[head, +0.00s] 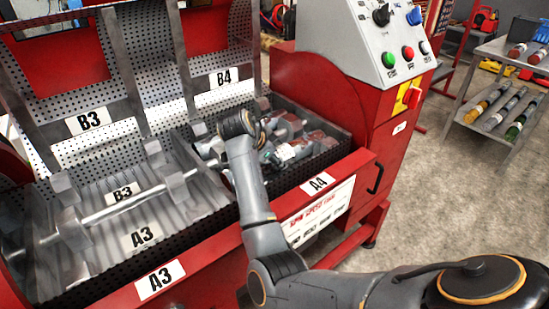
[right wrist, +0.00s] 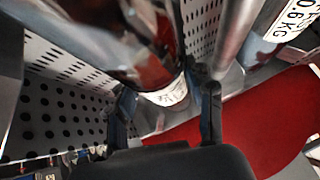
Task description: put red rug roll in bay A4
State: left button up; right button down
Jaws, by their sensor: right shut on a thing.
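In the right wrist view my right gripper (right wrist: 164,88) is shut on a dark red, glossy-wrapped roll (right wrist: 140,38) with a white label near its end, which I take for the red rug roll. The roll is blurred and partly cut off by the frame. In the head view my right arm reaches over bay A4 (head: 318,184), the compartment right of A3. The gripper (head: 283,152) is down among reddish and grey shapes in that bay; the arm hides much of it. I cannot tell whether the roll touches the bay floor. My left gripper is not in view.
Bay A3 (head: 142,238) on the left has a metal bar and blocks across it. A control box (head: 385,45) rises at the right. A shelf (head: 490,140) with several rolls stands farther right; the floor between is clear.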

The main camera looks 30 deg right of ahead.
jog(key=shift+r, duration=0.1)
jog(key=c, duration=0.5)
grip_release()
jog(key=shift+a+r, duration=0.25)
jog(key=shift+r, duration=0.05)
jog(key=p+v, duration=0.1)
jog(key=v, duration=0.5)
jog(key=shift+s+r, duration=0.1)
jog(key=shift+r, duration=0.05)
jog(key=shift+a+r, duration=0.15)
jog(key=shift+a, duration=0.1)
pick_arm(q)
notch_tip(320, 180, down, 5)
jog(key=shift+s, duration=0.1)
pick_arm(e)
jog(key=shift+s, duration=0.1)
